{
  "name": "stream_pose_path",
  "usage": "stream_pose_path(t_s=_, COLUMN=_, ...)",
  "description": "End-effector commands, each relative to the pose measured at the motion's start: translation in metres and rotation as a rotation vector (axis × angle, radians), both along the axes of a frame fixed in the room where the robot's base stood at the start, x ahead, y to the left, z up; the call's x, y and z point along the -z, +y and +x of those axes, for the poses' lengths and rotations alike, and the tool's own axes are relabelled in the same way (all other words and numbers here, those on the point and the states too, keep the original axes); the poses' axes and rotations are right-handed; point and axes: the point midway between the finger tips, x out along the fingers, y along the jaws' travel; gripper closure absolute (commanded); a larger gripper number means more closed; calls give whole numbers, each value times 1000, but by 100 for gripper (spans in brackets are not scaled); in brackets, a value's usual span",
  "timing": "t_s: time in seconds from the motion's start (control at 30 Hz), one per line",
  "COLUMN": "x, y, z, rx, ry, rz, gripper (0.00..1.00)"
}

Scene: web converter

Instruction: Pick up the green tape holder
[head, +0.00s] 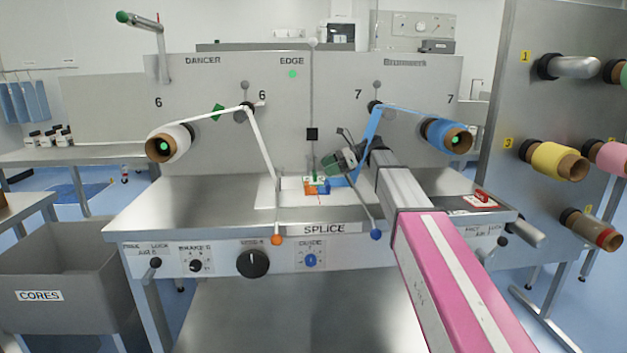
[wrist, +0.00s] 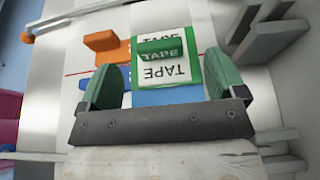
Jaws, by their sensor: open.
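The green tape holder (wrist: 160,49) shows in the wrist view as a raised green bar marked TAPE, on a white label with a green border. In the head view the green tape holder (head: 315,178) is small, on the splice table behind an orange block. My gripper (wrist: 165,82) is open, with one green-padded finger on each side of the near part of the label. Nothing is between the fingertips that I can see as gripped. In the head view my gripper (head: 338,165) is just right of the holder and partly hides the area.
An orange block (wrist: 107,46) stands left of the holder, with blue pieces beside it. A grey metal bracket (wrist: 272,35) is at the right. White web and blue web (head: 367,140) run down to the table. Orange and blue-tipped levers (head: 376,235) stand in front.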

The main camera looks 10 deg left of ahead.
Motion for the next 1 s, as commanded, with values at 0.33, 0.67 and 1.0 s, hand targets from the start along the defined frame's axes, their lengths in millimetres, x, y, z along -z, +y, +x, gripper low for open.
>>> stream_pose_path(t_s=0.33, x=12, y=26, z=-9, rx=-1, ry=0, rz=0, gripper=11)
stream_pose_path(t_s=0.67, x=23, y=51, z=-15, rx=1, ry=-1, rz=-1, gripper=11)
stream_pose_path(t_s=1.0, x=23, y=50, z=-15, rx=1, ry=-1, rz=-1, gripper=64)
